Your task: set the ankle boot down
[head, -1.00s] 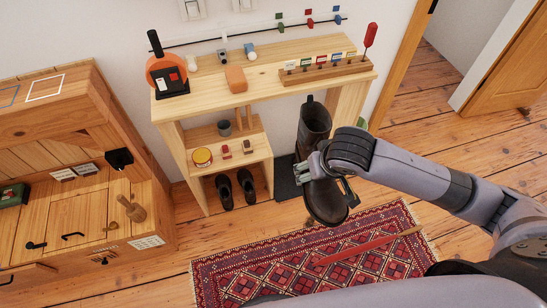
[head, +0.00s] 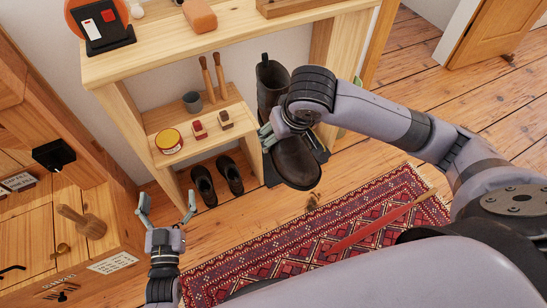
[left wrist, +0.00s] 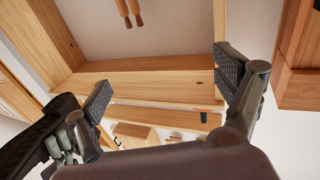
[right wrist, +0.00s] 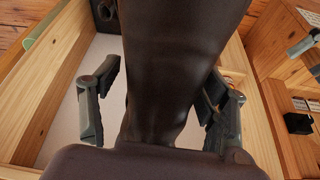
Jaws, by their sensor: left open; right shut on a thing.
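The dark brown ankle boot (head: 297,165) hangs in front of the right end of the wooden shelf unit, toe toward me, its shaft rising behind my arm. My right gripper (head: 293,142) is shut on it around the ankle. The boot (right wrist: 165,80) fills the middle of the right wrist view, a finger on each side. A dark mat (head: 271,175) shows partly on the floor behind the boot; the rest is hidden. My left gripper (head: 166,206) is open and empty, left of the low shelf. Its spread fingers (left wrist: 165,85) also show in the left wrist view.
Two dark shoes (head: 217,180) stand under the low shelf (head: 205,148), which bears a yellow-and-red tin (head: 169,140), a grey cup (head: 192,101) and brushes. A patterned rug (head: 330,232) covers the floor in front. A wooden cabinet (head: 98,190) stands at left.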

